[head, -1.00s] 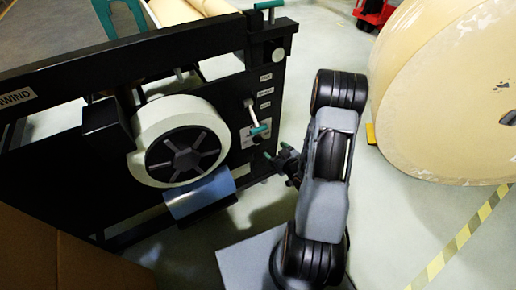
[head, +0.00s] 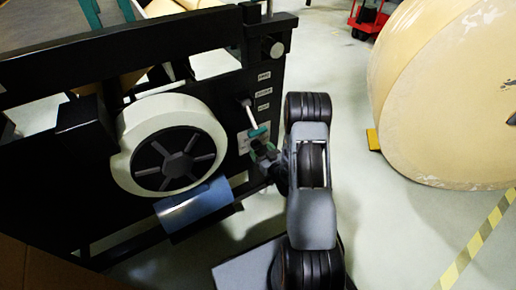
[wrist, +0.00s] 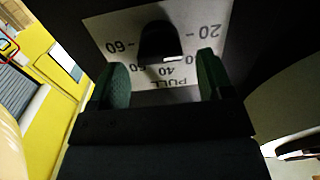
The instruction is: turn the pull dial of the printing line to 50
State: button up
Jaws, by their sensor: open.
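The pull dial (wrist: 158,40) is a black knob on a white scale plate marked PULL (wrist: 115,30) in the wrist view. Numbers such as 20, 40 and 60 are readable around it. A pale mark on the knob's lower edge lies close to the 40. My gripper (wrist: 162,80) is open, with green-padded fingers left and right below the knob. The knob lies ahead between their lines, and I cannot tell whether they touch it. In the head view my gripper (head: 264,152) is at the machine panel and partly hides the scale plate (head: 243,143).
A large kraft roll (head: 440,100) stands right, with open floor between.

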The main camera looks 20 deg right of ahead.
aim_at(259, 148)
jog(key=shift+w+a, duration=0.2)
jog(key=shift+w, duration=1.35)
jog(key=c, duration=0.9)
